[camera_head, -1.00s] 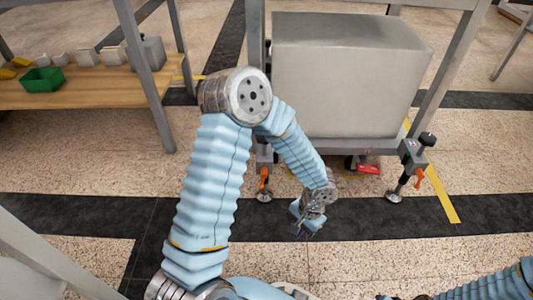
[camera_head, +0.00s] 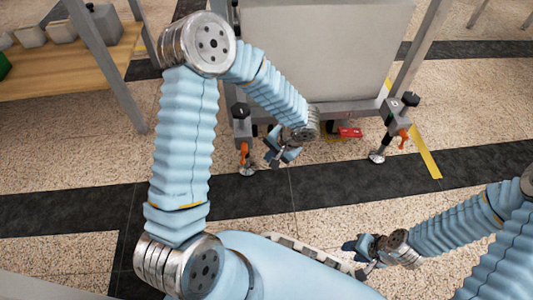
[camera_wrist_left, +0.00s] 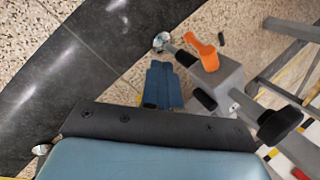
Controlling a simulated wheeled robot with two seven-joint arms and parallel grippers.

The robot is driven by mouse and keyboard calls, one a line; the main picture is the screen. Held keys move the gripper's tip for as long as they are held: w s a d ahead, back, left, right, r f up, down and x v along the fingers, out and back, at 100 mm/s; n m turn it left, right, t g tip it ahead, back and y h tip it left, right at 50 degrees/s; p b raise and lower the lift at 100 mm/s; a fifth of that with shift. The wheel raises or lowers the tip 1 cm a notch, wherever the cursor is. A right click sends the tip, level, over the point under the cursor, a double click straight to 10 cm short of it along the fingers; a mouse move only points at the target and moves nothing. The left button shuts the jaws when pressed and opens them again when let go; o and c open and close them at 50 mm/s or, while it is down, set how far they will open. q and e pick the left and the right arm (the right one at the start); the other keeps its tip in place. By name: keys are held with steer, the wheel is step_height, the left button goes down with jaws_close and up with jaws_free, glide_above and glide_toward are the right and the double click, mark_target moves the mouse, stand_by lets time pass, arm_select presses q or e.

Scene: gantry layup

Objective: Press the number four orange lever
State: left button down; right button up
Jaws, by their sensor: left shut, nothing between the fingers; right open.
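Two orange levers sit on the foot brackets of a metal gantry frame. The left orange lever (camera_head: 243,153) hangs at the near left leg and the right orange lever (camera_head: 403,138) at the near right leg. No numbers are readable, so I cannot tell which is number four. My left gripper (camera_head: 275,154) is shut and empty, just right of the left lever and apart from it. In the left wrist view one orange lever (camera_wrist_left: 203,52) stands on a grey bracket, up and right of the blue fingers (camera_wrist_left: 163,86). My right gripper (camera_head: 360,250) is open and empty, low over the floor.
The frame carries a large grey box (camera_head: 325,45). Levelling feet, such as the right foot (camera_head: 377,157), stand on the floor. A red item (camera_head: 349,132) lies beneath the frame. A wooden table (camera_head: 60,75) with small containers is at the left. The floor before the frame is clear.

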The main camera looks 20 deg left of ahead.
mark_target(243, 157)
arm_select(q)
steer(key=a+f+b, duration=0.1)
steer(key=a+f, duration=0.5)
steer(key=a, duration=0.1)
steer(key=shift+f, duration=0.15)
stand_by(0.3)
